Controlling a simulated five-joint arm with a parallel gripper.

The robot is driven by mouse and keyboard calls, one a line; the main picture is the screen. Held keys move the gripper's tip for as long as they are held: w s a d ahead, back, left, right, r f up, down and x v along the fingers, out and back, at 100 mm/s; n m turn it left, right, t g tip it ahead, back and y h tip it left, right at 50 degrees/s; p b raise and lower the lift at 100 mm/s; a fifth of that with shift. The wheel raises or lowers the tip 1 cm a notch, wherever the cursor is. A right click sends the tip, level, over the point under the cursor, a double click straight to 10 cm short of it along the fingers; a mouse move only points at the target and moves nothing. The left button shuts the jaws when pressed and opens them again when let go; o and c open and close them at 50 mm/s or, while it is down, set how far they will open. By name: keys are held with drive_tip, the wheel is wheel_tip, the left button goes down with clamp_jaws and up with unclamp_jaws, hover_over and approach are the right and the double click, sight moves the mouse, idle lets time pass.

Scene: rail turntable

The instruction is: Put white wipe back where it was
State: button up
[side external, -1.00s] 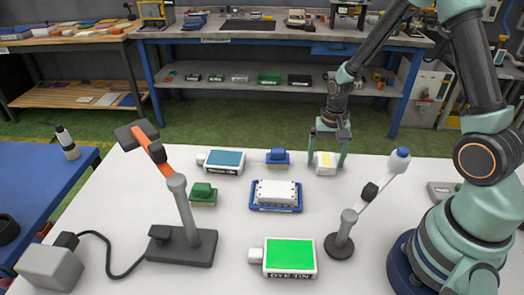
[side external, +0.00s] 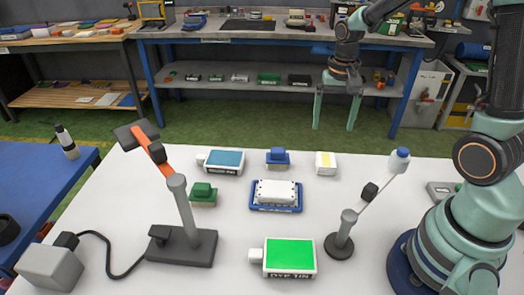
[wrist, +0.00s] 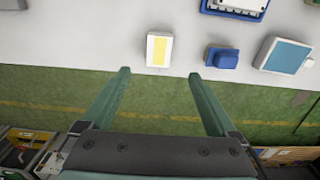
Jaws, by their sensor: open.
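A small white block with a yellow stripe (side external: 326,163), which may be the white wipe, sits on the white table near its far edge. It also shows in the wrist view (wrist: 159,49), just beyond my fingertips. My gripper (side external: 335,126) is open and empty, raised above and behind the block, clear of it. In the wrist view the two fingers (wrist: 160,74) are spread wide with nothing between them. A white studded piece (side external: 276,191) lies in a blue tray (side external: 258,208) at the table's middle.
A blue block (side external: 277,158), a blue-topped box (side external: 224,162) and a green block (side external: 203,194) stand nearby. A green-topped tin (side external: 289,258) is in front. A small lamp-like stand (side external: 340,245) and a tall orange-armed stand (side external: 183,243) rise from the table.

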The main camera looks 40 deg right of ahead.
drive_tip(key=s+a+r+n+t, duration=0.5)
drive_tip(key=a+r+n, duration=0.3)
drive_tip(key=r, duration=0.4)
drive_tip(key=shift+s+a+n+t, duration=0.35)
drive_tip(key=shift+s+n, duration=0.15)
drive_tip(key=shift+s, duration=0.4)
